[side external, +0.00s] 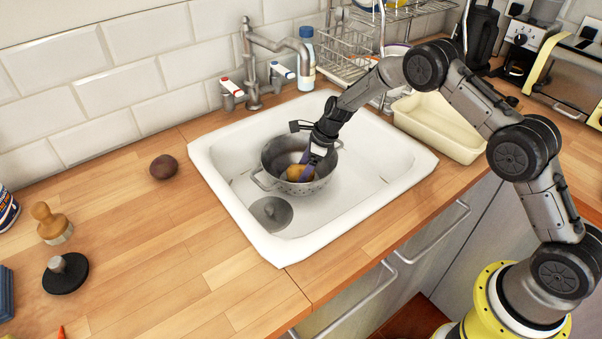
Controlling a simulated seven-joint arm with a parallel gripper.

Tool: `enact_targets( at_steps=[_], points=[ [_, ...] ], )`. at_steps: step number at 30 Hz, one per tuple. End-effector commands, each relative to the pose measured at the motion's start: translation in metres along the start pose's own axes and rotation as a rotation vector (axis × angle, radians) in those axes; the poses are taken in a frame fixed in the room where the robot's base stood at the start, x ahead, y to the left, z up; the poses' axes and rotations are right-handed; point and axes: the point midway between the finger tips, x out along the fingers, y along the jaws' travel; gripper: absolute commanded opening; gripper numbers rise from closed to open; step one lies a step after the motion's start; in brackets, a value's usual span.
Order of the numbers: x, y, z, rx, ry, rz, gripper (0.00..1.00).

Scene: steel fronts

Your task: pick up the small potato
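A yellowish-brown potato (295,172) lies in a grey metal pot (268,181) that stands in the white sink. A dark reddish-brown, potato-like object (164,167) lies on the wooden counter left of the sink. My gripper (306,164) points down into the pot, right beside the yellowish potato. Its fingers partly overlap the potato in this view. I cannot tell whether they touch it or how far apart they are.
A cream tub (440,127) sits to the right. A wooden-handled tool (50,222) and a black round object (65,274) stand at left. The front counter is clear.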

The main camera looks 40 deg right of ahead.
Motion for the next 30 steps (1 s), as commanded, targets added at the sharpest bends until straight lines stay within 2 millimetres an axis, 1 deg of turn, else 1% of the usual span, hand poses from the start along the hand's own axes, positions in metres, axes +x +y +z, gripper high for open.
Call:
enact_targets(
  at_steps=[1,2,3,5,6,13,19,23,26,30],
  points=[
    [0.000,0.000,0.000,0.000,0.000,0.000,0.75],
    [0.000,0.000,0.000,0.000,0.000,0.000,0.69],
    [0.000,0.000,0.000,0.000,0.000,0.000,0.62],
    [0.000,0.000,0.000,0.000,0.000,0.000,0.51],
    [0.000,0.000,0.000,0.000,0.000,0.000,0.44],
    [-0.001,0.000,0.000,0.000,-0.001,-0.001,0.03],
    [-0.002,0.000,0.001,0.000,-0.001,-0.001,0.03],
    [-0.007,-0.001,0.003,-0.002,-0.002,-0.002,0.03],
    [-0.015,-0.001,0.007,-0.002,-0.002,-0.003,0.03],
    [-0.035,0.001,0.012,-0.001,-0.001,-0.002,0.03]
  ],
)
